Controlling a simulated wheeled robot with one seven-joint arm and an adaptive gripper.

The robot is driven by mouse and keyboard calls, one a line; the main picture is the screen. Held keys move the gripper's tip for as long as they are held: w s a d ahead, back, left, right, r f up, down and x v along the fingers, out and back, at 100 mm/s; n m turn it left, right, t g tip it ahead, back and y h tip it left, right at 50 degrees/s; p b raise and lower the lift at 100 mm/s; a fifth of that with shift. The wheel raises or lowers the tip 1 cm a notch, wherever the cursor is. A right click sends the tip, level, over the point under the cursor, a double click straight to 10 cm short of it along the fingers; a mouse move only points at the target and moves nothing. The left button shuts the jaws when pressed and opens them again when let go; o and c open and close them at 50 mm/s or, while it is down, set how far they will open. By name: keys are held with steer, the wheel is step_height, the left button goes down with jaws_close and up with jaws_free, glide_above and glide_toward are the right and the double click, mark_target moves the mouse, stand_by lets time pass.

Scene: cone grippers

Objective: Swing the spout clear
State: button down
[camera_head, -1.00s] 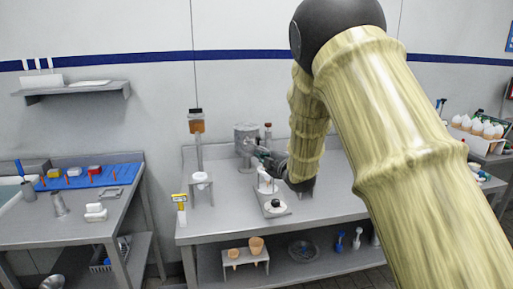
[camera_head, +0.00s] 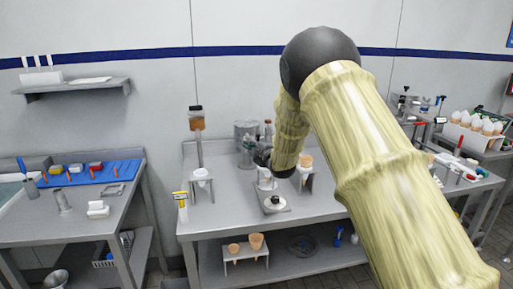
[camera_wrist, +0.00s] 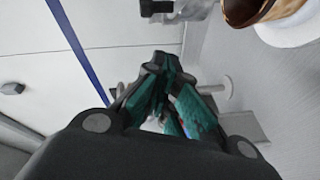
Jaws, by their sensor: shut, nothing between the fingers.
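My gripper (camera_head: 262,157) is over the middle of the centre table, near the grey canister and the white device (camera_head: 267,182) on its grey base. The black wrist partly hides it in the head view. In the wrist view my gripper (camera_wrist: 178,95) has its teal-padded fingers close together, shut with nothing held. A pale rod with a round end (camera_wrist: 222,88) shows just behind the fingers. I cannot tell whether it is the spout or whether the fingers touch it. No spout is clearly distinguishable in the head view.
The grey canister (camera_head: 246,143) stands behind the gripper. An amber-topped dispenser (camera_head: 197,128) stands left. A small stand with a cone (camera_head: 306,161) is close right of my wrist. A yellow-topped bottle (camera_head: 181,205) is at the front left. The table's front left is fairly clear.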

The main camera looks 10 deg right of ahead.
steer(key=shift+w+d+f+p, duration=0.35)
steer(key=shift+w+d, duration=0.35)
steer(key=shift+w, duration=0.05)
steer(key=shift+w+d+f+p, duration=0.35)
steer(key=shift+w+d, duration=0.35)
steer(key=shift+d, duration=0.15)
steer(key=shift+d+n+y, duration=0.25)
steer(key=shift+n+y, duration=0.05)
steer(key=shift+y, duration=0.1)
